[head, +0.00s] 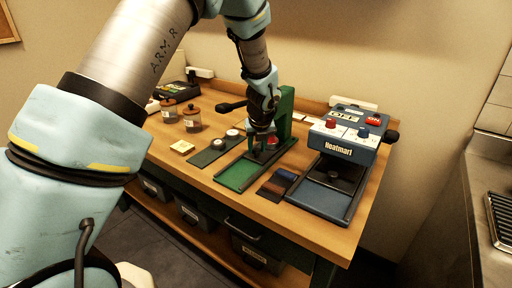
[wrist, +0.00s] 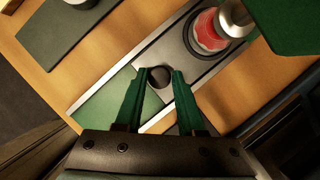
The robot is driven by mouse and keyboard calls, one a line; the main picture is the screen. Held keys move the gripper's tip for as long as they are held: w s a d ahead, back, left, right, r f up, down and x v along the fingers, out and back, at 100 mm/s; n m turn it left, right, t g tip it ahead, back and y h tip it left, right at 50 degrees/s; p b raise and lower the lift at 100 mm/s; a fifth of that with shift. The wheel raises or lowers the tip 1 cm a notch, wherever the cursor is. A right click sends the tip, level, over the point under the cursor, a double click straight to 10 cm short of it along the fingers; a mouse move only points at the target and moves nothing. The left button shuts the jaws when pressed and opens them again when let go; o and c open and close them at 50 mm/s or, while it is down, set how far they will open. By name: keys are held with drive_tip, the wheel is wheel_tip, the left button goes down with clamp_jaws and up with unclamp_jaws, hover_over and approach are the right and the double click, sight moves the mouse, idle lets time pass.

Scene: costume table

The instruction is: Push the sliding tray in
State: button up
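The sliding tray, a green panel (head: 238,176) with grey edging, extends toward the front from the base of a green press (head: 286,112). In the wrist view, the green tray panel (wrist: 105,128) adjoins a grey plate (wrist: 180,62). A dark round knob-like shape (wrist: 159,78) is there, and I cannot tell whether it is raised. My gripper (head: 262,146) is low over the tray, in front of the press. In the wrist view, my gripper's (wrist: 160,75) green fingers are apart, one each side of the dark round shape. Contact is unclear.
A red part under a silver plunger (wrist: 236,14) stands close beyond my fingers. A blue Heatmart machine (head: 345,140) stands at right.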

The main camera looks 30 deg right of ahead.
drive_tip(key=o, duration=0.4)
drive_tip(key=shift+d, duration=0.2)
drive_tip(key=shift+o, duration=0.2)
drive_tip(key=b+v, duration=0.2)
drive_tip(key=v, duration=0.9)
drive_tip(key=w+a+n+g+y, duration=0.1)
drive_tip(key=w+a+n, duration=0.1)
drive_tip(key=a+n, duration=1.65)
drive_tip(key=s+a+f+n, duration=0.1)
drive_tip(key=s+a+n, duration=0.4)
drive_tip(key=a+n, duration=0.5)
drive_tip(key=s+a+f+n+g, duration=0.1)
drive_tip(key=s+a+n, duration=0.4)
drive_tip(key=a+n, duration=0.4)
drive_tip(key=shift+a+f+n+g, duration=0.3)
drive_tip(key=shift+a+n, duration=0.05)
drive_tip(key=shift+a, duration=0.15)
